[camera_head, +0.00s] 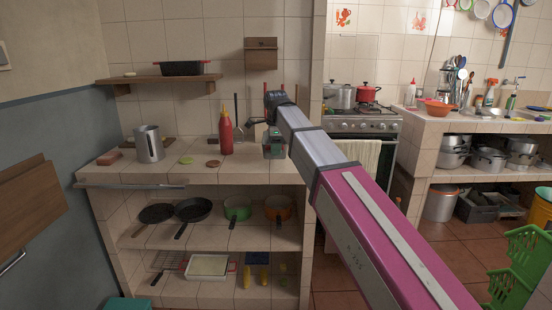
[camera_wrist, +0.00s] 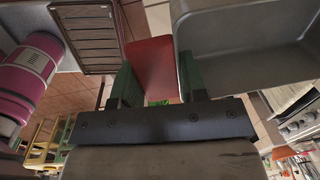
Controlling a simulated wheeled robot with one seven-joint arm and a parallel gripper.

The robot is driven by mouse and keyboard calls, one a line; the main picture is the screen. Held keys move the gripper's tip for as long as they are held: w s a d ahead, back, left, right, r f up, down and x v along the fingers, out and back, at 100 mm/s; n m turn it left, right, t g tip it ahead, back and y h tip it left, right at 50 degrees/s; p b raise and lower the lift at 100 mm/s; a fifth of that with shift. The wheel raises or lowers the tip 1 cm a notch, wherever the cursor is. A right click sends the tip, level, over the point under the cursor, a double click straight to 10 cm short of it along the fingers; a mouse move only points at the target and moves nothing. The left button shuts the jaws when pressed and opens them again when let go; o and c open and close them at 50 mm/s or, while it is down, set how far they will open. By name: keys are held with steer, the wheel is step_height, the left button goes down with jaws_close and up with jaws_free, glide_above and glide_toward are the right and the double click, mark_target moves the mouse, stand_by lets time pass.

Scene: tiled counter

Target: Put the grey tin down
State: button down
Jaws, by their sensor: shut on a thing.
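My gripper (camera_wrist: 161,88) is in the middle of the wrist view, with two green fingers on a dark bar. A flat-faced red block (camera_wrist: 152,66) fills the gap between the fingers, and the gripper is shut on it. I cannot tell whether this is part of the grey tin. In the head view my gripper (camera_head: 273,147) is small and dark, above the right part of the tiled counter, and what it holds is hard to make out. A grey metal canister (camera_head: 149,146) stands upright on the counter at left, apart from my gripper.
A red squeeze bottle (camera_head: 226,136) stands left of my gripper, with small discs (camera_head: 213,163) nearby. The counter front (camera_head: 235,174) has free room. The stove (camera_head: 362,120) is to the right. A large grey tray-like shape (camera_wrist: 250,45) fills the wrist view's upper right.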

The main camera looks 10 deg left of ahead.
steer(key=shift+w+f, duration=0.1)
steer(key=shift+f, duration=1.95)
steer(key=c, duration=0.7)
jaws_free()
steer(key=shift+o, duration=0.2)
steer(key=r, duration=0.8)
steer(key=s+r, duration=0.1)
steer(key=r, duration=0.3)
steer(key=shift+d, duration=0.15)
